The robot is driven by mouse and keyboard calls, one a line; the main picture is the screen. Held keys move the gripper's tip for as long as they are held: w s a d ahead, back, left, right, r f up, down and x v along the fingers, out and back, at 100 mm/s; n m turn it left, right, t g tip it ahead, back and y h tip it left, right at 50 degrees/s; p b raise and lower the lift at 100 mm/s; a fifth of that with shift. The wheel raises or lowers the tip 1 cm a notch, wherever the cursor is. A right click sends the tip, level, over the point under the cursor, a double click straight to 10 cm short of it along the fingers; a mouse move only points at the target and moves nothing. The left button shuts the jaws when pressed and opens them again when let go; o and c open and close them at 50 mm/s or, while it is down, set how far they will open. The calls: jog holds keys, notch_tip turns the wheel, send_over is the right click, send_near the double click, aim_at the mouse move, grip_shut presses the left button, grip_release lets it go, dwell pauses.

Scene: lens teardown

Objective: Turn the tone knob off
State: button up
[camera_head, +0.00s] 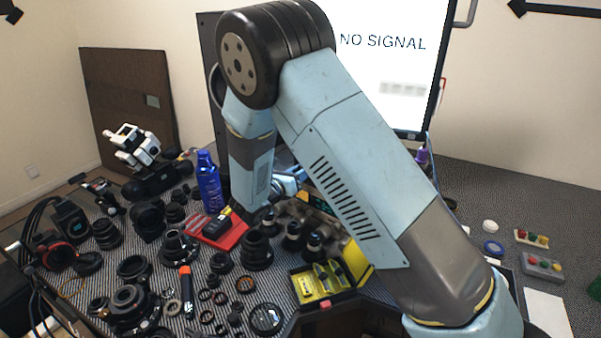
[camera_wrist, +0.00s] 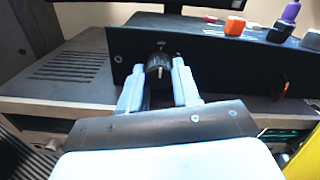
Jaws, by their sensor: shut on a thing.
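The tone knob (camera_wrist: 158,66) is a small black knob with a white pointer line, on the front of a dark panel (camera_wrist: 215,62) in the wrist view. My gripper (camera_wrist: 158,78) has its two pale fingers on either side of the knob, shut on it. The white line is near the top of the knob, close to upright. Small lettering above the knob is too small to read. In the head view my arm hides the knob and most of the panel.
Orange (camera_wrist: 235,26), black and purple (camera_wrist: 290,12) parts stand on top of the panel. A grey vented box (camera_wrist: 75,68) is at its left. In the head view, a blue bottle (camera_head: 209,185), many lens parts and a yellow case (camera_head: 303,286) crowd the table.

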jog(key=shift+a+f, duration=0.1)
jog(key=shift+f, duration=0.05)
jog(key=o, duration=0.8)
jog(key=shift+c, duration=0.2)
jog(key=shift+s, duration=0.1)
jog(key=v, duration=1.3)
jog(key=shift+s+a, duration=0.2)
jog(key=shift+s, duration=0.05)
